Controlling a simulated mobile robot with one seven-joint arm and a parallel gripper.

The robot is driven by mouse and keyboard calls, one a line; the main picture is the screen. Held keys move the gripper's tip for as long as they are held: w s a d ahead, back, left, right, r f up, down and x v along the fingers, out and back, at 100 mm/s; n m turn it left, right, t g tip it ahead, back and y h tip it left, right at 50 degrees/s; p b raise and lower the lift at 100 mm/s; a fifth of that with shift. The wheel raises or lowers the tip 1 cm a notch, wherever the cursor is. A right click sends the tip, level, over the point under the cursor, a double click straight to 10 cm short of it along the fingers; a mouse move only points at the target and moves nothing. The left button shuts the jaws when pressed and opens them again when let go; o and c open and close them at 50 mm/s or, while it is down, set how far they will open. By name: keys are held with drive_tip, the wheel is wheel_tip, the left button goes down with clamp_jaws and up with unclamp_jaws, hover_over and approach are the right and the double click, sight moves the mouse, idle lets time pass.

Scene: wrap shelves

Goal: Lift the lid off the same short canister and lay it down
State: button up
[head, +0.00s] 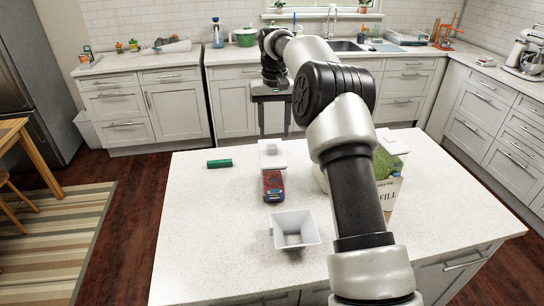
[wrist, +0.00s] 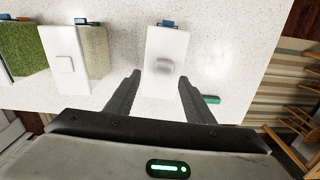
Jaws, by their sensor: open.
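The short canister (head: 273,186) stands on the island with dark red contents showing through its front and a blue piece low on it. Its white square lid (head: 270,146) is on top; in the wrist view the lid (wrist: 166,45) shows a raised knob. My gripper (head: 272,130) is open and empty at the canister's far side, pointing down. In the wrist view its fingertips (wrist: 160,78) stand apart, one to each side of the lid near the knob. I cannot tell their height above the lid.
A white square bowl (head: 297,228) stands in front of the canister. A green cylinder (head: 219,163) lies to the left. A beige canister (wrist: 95,50) shows by wrist. The island's left front is clear.

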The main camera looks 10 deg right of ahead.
sight(272, 145)
drive_tip(key=f, duration=0.5)
drive_tip(key=shift+a, duration=0.35)
drive_tip(key=shift+c, duration=0.3)
drive_tip(key=c, duration=1.1)
